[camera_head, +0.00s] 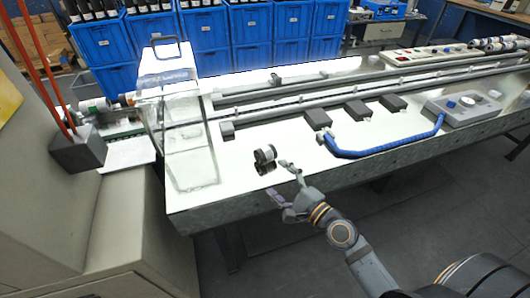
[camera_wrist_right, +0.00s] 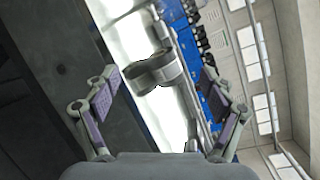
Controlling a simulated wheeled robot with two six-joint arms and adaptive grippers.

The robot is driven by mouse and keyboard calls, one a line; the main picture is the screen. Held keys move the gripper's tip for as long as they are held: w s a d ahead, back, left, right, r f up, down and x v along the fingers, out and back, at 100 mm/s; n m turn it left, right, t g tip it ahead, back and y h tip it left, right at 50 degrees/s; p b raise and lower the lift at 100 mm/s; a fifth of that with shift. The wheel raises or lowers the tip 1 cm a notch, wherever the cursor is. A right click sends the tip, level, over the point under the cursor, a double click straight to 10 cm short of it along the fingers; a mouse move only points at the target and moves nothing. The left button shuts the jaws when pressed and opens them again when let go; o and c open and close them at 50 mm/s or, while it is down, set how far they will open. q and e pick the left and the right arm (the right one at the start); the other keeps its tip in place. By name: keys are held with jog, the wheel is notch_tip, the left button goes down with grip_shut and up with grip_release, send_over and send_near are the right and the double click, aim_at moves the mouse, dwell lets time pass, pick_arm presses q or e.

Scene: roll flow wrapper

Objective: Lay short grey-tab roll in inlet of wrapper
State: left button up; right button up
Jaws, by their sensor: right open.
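A short dark roll with a pale band (camera_head: 265,155) sits on the white tabletop near its front edge; it also shows in the right wrist view (camera_wrist_right: 157,72). I cannot make out its tab colour. My right gripper (camera_head: 278,179) is open at the table's front edge, just right of and below the roll. In the right wrist view the roll appears between and beyond the spread fingers (camera_wrist_right: 160,92), with nothing gripped. The wrapper (camera_head: 182,150) has a clear cover at the table's left, with long rails running right. I cannot tell which part is its inlet. My left gripper is not in view.
Several dark blocks (camera_head: 357,109) stand behind a blue hose (camera_head: 385,150), which leads to a grey control box (camera_head: 465,106). A dark grey box (camera_head: 78,148) with red cables is at the left. White tabletop (camera_head: 225,195) around the roll is clear.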

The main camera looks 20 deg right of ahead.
aim_at(268, 152)
jog(key=d+m, duration=0.1)
jog(key=m, duration=0.3)
jog(key=w+d+m+t+h, duration=0.1)
jog(key=m, duration=0.4)
jog(key=w+r+m, duration=0.1)
jog(key=m, duration=0.4)
jog(key=shift+w+d+t+h, duration=0.1)
jog(key=shift+d+t+h, duration=0.2)
jog(key=shift+d+h, duration=0.1)
jog(key=p+x, duration=0.1)
jog(key=x, duration=0.4)
jog(key=shift+w, duration=0.1)
jog(key=shift+f+x, duration=0.15)
jog(key=shift+x, duration=0.75)
jog(key=shift+f+x, duration=0.2)
jog(key=shift+x, duration=0.75)
jog(key=shift+f+x, duration=0.15)
jog(key=shift+x, duration=0.75)
jog(key=shift+a+r, duration=0.1)
jog(key=c, duration=1.2)
jog(key=shift+c, duration=1.3)
jog(key=shift+r, duration=0.1)
